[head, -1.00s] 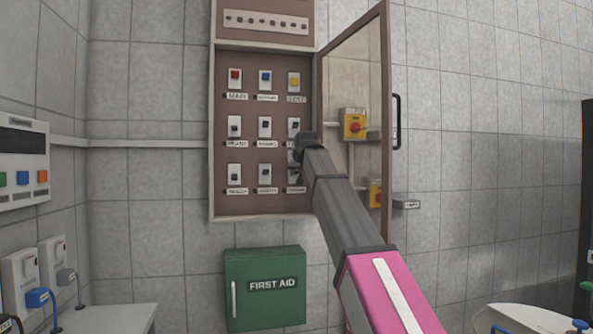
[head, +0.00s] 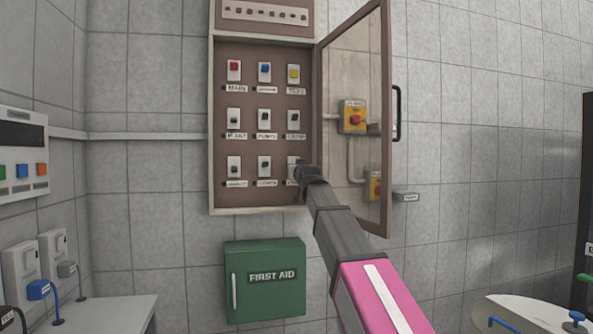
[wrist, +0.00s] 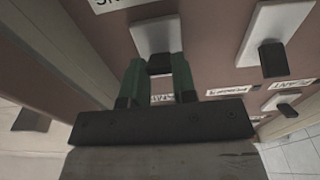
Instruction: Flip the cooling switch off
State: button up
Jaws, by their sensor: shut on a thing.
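A brown cabinet (head: 262,140) on the wall stands open, with rows of switches inside. My gripper (head: 303,175) is at the bottom-right switch (head: 292,162) and partly covers it. In the wrist view, my gripper (wrist: 160,65) has its two green fingers shut on the dark toggle (wrist: 159,64) of a pale switch plate (wrist: 155,35). The label below this toggle is mostly hidden by the gripper. The labels are too small or covered for me to read which switch is cooling.
The cabinet's glazed door (head: 360,120) stands open just right of my arm. Yellow boxes with red knobs (head: 354,119) are on the wall behind it. A green first aid box (head: 265,280) hangs below. Another switch (wrist: 275,40) sits close to the gripper.

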dwell(0.5)
jog(key=o, duration=0.9)
jog(key=v, duration=1.1)
jog(key=shift+f, duration=0.15)
